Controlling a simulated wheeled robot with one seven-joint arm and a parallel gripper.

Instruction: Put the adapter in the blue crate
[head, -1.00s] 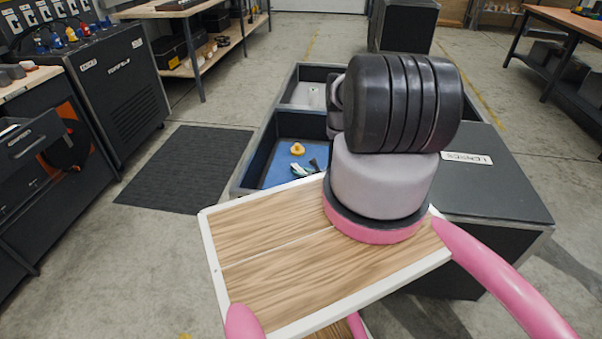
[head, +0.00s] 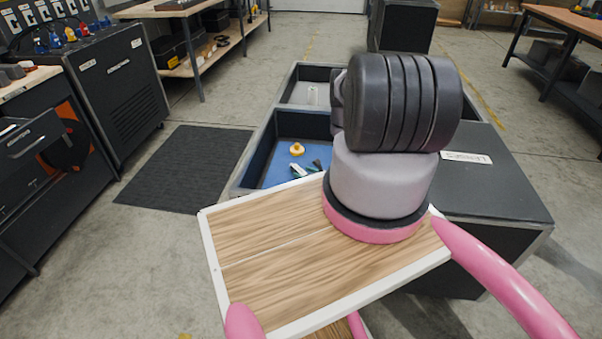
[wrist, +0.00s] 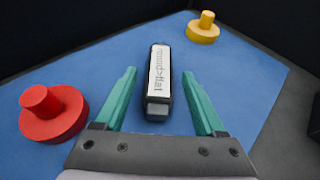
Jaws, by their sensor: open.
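The adapter, a black block with a white label reading "round>flat" (wrist: 159,75), lies on a blue floor in the wrist view. My gripper (wrist: 159,76) is open, with one teal finger on each side of the adapter and a gap on both sides. Whether the fingertips are down at its height, I cannot tell. In the head view, a tote compartment with a blue floor (head: 262,158) holds small pale and dark shapes, partly hidden by my arm. No separate blue crate is identifiable.
A red knobbed disc (wrist: 54,113) lies left of the gripper. A yellow knobbed piece (wrist: 203,28) lies beyond it to the right, also seen in the head view (head: 297,149). A grey-floored compartment (head: 300,92) lies behind. A dark lidded box (head: 490,185) stands to the right.

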